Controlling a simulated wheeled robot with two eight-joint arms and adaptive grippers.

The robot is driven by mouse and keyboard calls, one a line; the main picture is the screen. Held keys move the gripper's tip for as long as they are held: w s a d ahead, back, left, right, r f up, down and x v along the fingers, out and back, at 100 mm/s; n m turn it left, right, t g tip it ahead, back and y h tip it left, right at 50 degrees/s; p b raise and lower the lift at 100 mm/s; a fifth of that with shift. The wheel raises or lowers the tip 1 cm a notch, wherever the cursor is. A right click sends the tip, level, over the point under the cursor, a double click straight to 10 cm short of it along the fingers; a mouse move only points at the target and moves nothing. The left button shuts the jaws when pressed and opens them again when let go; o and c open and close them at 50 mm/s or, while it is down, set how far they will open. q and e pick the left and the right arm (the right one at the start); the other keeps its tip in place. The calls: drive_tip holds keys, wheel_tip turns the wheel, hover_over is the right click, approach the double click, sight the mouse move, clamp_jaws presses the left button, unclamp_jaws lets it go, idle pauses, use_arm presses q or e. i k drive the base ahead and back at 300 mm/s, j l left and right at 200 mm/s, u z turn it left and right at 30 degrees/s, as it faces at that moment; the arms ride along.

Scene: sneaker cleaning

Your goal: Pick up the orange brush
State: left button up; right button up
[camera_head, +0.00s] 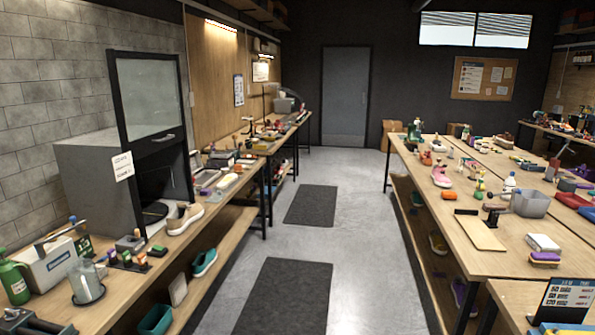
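I cannot make out for certain which item is the orange brush. A small orange item (449,195) lies on the right wooden table (470,236), and another orange item (426,158) lies farther back on it. Both are too small to tell their shape. Neither of my grippers is in view.
A pink shoe (441,178), a grey bin (530,203) and a wooden board (480,232) are on the right table. The left bench holds a tan shoe (184,218), a green bottle (14,281) and a cabinet (95,175). The aisle with dark mats (284,297) is clear.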

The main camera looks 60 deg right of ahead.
sight(238, 167)
drive_tip(key=z, duration=1.7)
